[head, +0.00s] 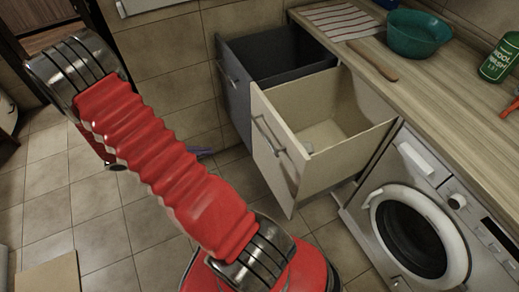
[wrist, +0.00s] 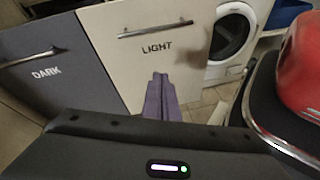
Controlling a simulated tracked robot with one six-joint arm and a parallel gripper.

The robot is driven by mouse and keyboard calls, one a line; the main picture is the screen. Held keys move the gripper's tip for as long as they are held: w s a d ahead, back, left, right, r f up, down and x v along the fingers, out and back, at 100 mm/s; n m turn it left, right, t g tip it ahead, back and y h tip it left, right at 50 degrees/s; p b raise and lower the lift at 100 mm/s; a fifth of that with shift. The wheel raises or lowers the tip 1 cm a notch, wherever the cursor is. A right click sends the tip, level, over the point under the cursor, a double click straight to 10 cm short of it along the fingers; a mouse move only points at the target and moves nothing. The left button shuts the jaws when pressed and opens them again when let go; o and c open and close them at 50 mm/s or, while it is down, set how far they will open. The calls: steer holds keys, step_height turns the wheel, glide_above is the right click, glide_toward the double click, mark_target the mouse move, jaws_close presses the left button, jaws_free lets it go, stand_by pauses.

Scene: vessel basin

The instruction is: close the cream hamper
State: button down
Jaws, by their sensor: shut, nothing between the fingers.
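The cream hamper (head: 278,150) is a deep drawer pulled well out from under the counter, with its open top showing an almost empty inside. Its front, marked LIGHT, also shows in the wrist view (wrist: 150,72), with a metal bar handle (wrist: 156,29) near the top edge. My gripper (wrist: 160,80) has purple fingers. They are shut and empty, in front of the cream panel below the word LIGHT. I cannot tell if they touch it. In the head view my red arm hides most of the gripper.
A dark grey hamper (head: 238,98), marked DARK, also stands open left of the cream one. A washing machine (head: 420,215) stands to the right. Tiled floor at left is mostly free.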

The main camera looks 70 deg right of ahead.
steer(key=s+d+f+n+h, duration=0.2)
steer(key=f, duration=0.4)
steer(key=s+d+f+n+g+h, duration=0.1)
steer(key=s+d+f+n+h, duration=0.1)
steer(key=f, duration=0.4)
steer(key=shift+s+d+n+h, duration=0.15)
steer(key=shift+d+n+h, duration=0.2)
steer(key=shift+d, duration=0.4)
steer(key=shift+d, duration=0.1)
steer(key=x, duration=1.3)
steer(key=shift+s+d, duration=0.15)
steer(key=shift+s, duration=0.3)
steer(key=shift+r, duration=0.1)
